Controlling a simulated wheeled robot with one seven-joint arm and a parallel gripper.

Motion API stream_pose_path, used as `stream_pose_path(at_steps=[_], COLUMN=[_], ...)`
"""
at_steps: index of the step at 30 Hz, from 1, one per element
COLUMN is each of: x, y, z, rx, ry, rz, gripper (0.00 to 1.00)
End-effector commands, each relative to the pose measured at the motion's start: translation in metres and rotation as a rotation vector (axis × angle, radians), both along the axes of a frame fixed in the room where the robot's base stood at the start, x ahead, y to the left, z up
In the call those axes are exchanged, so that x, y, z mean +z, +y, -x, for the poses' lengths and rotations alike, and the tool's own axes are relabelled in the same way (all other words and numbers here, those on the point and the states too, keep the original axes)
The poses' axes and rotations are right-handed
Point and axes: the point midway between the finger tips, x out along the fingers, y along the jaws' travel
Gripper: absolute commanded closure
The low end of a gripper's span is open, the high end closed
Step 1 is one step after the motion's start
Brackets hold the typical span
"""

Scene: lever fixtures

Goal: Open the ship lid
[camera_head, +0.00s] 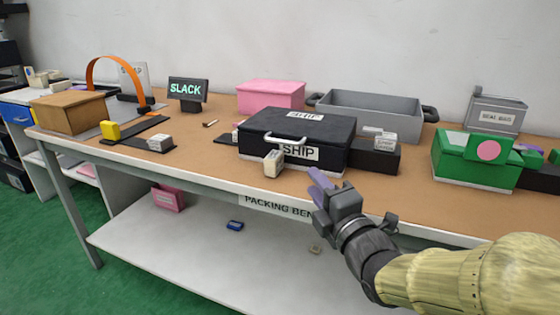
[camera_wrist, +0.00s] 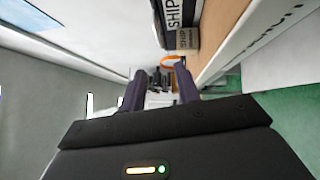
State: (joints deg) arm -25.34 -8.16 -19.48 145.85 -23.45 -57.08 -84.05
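The ship box (camera_head: 325,160) is a black case near the middle of the bench, with SHIP labels on its top and front. Its lid (camera_head: 290,122) is down, and a pale handle (camera_head: 287,139) shows at its front. My gripper (camera_head: 319,185) is in front of the box's right part, near the bench's front edge and apart from the handle. In the wrist view my gripper (camera_wrist: 160,84) has its two dark purple fingers spread with nothing held between them. A dark side with a SHIP label (camera_wrist: 175,12) shows at the top of that view.
A small pale block (camera_head: 273,163) stands in front of the box. Right of it is a dark block (camera_head: 374,162) with small boxes on top. A green box (camera_head: 467,172), pink box (camera_head: 271,95) and grey tray (camera_head: 370,115) share the bench (camera_head: 215,155).

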Motion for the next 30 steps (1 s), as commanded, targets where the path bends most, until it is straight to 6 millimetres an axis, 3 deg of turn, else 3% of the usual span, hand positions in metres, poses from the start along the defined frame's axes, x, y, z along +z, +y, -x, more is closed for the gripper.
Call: stream_pose_path(at_steps=[14, 30], x=[0.003, 0.009], y=[0.002, 0.015], z=[-0.002, -0.028], rx=[0.003, 0.002], ry=[-0.006, -0.003], rz=[0.003, 0.005], gripper=[0.68, 0.68])
